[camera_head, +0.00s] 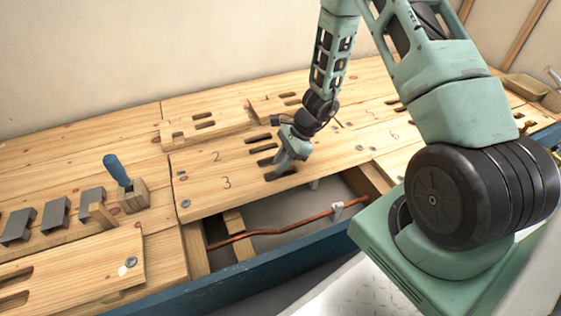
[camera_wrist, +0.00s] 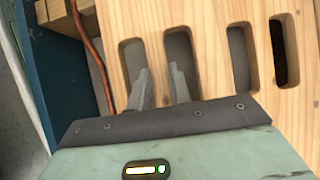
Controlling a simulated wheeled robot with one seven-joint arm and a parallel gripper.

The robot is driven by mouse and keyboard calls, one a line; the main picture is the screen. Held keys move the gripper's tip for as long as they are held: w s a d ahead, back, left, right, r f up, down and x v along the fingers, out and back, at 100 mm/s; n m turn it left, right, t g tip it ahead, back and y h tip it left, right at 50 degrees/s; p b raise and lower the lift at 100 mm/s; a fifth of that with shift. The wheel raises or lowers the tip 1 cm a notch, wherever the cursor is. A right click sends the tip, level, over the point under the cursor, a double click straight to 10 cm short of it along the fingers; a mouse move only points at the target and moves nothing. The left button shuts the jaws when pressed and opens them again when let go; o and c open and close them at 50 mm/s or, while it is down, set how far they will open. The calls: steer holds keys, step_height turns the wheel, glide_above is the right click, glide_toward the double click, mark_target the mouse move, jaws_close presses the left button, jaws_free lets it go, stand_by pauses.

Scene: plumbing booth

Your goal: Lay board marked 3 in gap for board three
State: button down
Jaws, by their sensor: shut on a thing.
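An open gap (camera_head: 285,212) lies along the board's front edge, with a copper pipe (camera_head: 270,232) below. I cannot tell whether the board is lifted.
A loose slotted board (camera_head: 85,262) lies front left. A blue bench edge (camera_head: 200,292) bounds the front. Trays (camera_head: 525,88) stand far right.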

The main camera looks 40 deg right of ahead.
steer(key=shift+f+b, duration=0.9)
steer(key=shift+f, duration=0.45)
stand_by(0.6)
steer(key=c, duration=1.2)
jaws_free()
steer(key=p+v, duration=0.9)
steer(key=v, duration=0.8)
steer(key=shift+d+r+p, duration=0.15)
steer(key=shift+p, duration=0.25)
